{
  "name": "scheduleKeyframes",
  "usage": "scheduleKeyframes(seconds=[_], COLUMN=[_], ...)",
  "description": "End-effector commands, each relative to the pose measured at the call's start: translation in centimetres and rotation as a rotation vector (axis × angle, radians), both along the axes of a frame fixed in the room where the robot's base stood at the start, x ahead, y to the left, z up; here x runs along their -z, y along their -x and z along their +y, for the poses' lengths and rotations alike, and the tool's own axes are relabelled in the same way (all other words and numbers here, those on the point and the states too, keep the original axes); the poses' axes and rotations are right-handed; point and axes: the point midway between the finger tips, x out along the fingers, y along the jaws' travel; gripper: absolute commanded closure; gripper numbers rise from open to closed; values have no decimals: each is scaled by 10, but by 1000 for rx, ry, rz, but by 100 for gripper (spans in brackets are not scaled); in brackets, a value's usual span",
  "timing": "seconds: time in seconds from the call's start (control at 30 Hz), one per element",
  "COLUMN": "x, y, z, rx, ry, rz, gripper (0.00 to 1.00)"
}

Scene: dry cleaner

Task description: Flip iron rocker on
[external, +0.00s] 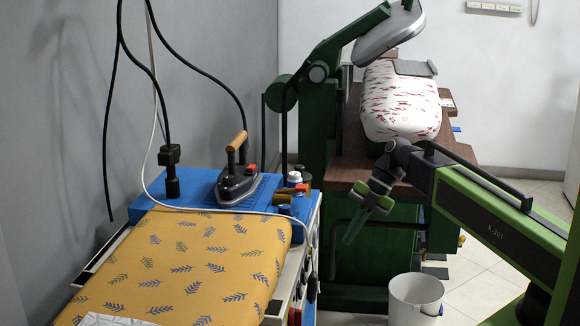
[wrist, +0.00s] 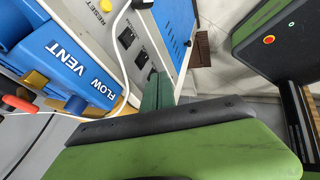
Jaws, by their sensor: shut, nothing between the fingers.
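A light grey control panel (wrist: 105,42) shows in the wrist view, with black rocker switches (wrist: 127,38) along it. I cannot read which rocker is for the iron, or how any is set. The iron (external: 238,183), with a wooden handle, stands on the blue top of the ironing station (external: 170,203). My gripper (external: 352,232) is shut and empty, hanging in the gap right of the station, its fingers pointing down and left. In the wrist view its green fingers (wrist: 158,90) are close to the lower rocker. I cannot tell whether they touch the panel.
Blue housings marked VENT and FLOW (wrist: 75,65) and a white cord (wrist: 128,75) lie left of the fingers. A patterned yellow ironing board (external: 185,260) is at the front left. A green press (external: 310,130) stands behind my arm. A white bucket (external: 415,300) is on the floor.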

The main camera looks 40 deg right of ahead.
Motion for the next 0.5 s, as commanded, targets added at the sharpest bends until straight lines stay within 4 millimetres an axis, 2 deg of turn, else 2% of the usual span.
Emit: scheduleKeyframes(seconds=[0.1, 0.23, 0.5], x=[2, 19, 16], y=[0, 3, 3], z=[0, -2, -2], rx=[0, 0, -1], ry=[0, 1, 1], rz=[0, 1, 1], gripper=[100, 100, 100])
